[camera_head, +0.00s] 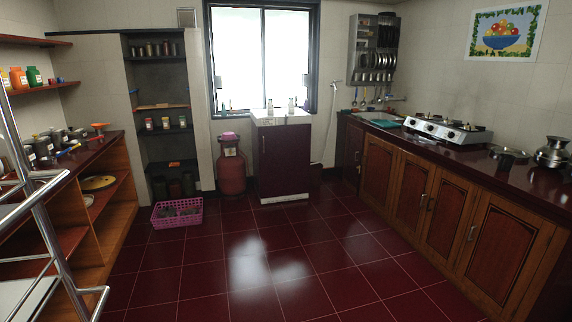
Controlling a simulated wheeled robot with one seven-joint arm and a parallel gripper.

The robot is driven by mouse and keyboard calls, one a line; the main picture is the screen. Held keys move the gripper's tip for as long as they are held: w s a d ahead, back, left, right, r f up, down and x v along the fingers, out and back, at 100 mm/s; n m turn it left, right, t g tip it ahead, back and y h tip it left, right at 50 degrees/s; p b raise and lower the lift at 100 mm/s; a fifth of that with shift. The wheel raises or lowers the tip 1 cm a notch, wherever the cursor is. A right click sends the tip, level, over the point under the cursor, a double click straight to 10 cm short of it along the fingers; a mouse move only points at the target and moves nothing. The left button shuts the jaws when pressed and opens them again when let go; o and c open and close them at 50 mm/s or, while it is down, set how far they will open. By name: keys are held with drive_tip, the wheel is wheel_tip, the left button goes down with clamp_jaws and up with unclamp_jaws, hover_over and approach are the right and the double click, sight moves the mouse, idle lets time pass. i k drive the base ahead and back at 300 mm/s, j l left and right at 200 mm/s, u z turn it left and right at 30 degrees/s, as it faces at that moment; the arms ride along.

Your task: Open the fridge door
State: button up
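No thing in view is plainly a fridge. The closest match is a waist-high dark maroon box (284,162) with a pale top and a white base, standing below the window. Its front looks flat and closed, and I cannot tell whether it is the fridge or a cabinet. My gripper is not in view.
The tiled floor (262,275) is open in the middle. A pink basket (177,213) and a red gas cylinder (231,169) stand at the back left. Wooden cabinets (437,209) line the right. Silver metal tubing (48,232) rises close at the left edge.

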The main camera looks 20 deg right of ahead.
sight(284, 151)
drive_tip(key=i+j, duration=0.1)
drive_tip(key=i, duration=2.6)
drive_tip(key=i+j, duration=0.1)
drive_tip(key=i, duration=2.6)
drive_tip(key=i+z, duration=0.2)
drive_tip(key=i, duration=0.2)
drive_tip(key=i+j+z, duration=0.2)
drive_tip(key=i, duration=0.25)
drive_tip(key=i+j+z, duration=0.2)
drive_tip(key=i, duration=0.2)
